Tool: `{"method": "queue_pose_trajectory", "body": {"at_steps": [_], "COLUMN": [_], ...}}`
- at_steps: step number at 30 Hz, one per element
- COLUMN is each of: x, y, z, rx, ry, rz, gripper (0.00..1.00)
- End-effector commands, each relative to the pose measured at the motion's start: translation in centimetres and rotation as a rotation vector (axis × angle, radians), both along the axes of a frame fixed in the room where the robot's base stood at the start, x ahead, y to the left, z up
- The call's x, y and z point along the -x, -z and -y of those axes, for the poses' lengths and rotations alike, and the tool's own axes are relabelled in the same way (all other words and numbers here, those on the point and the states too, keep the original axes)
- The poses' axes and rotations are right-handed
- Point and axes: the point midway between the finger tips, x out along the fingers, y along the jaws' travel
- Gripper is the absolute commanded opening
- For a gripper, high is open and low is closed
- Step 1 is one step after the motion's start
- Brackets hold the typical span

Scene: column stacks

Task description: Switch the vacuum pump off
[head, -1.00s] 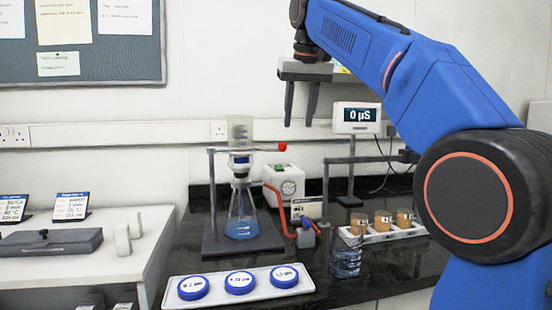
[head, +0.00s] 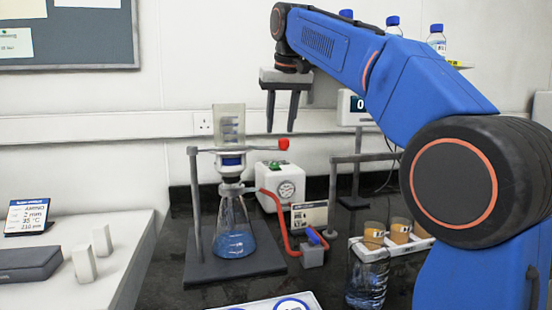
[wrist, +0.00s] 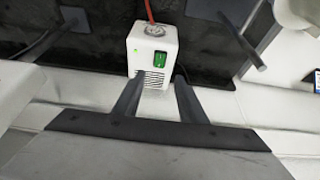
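The vacuum pump (head: 281,186) is a white box with a round gauge, standing at the back of the dark bench behind the flask stand. In the wrist view the pump (wrist: 148,43) shows a green rocker switch (wrist: 159,60), a small green light and a vent grille. A red hose (head: 272,208) runs from the pump side toward a small grey block with a blue lever (head: 313,243). My gripper (head: 281,130) is open and empty, pointing down above the pump. In the wrist view its fingers (wrist: 155,85) reach toward the pump from below, with a gap between them.
A filter flask (head: 234,235) with blue liquid stands on a dark base, with a red-tipped rod (head: 283,145) above it near my gripper. A rack of amber jars (head: 400,232) and a beaker (head: 367,280) stand right. A display (head: 355,108) stands behind.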

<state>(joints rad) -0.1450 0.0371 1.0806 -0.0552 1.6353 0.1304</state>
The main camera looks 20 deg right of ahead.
Motion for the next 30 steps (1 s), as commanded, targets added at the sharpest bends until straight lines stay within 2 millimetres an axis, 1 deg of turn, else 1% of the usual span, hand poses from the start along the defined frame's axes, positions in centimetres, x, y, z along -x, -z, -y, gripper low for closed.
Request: {"method": "queue_pose_trajectory", "body": {"at_steps": [1,12,18,24,30], "x": [-0.3,-2.8,-3.9,-4.5,-4.6], "y": [0.9,6.9,9.5,10.9,11.1], "z": [0.0,0.0,0.0,0.0,0.0], "rx": [0.000,0.000,0.000,0.000,0.000], "ry": [0.000,0.000,0.000,0.000,0.000], "rz": [-0.002,-0.003,-0.002,0.000,0.001], "gripper": [0.38,0.38,0.38,0.38,0.38]}}
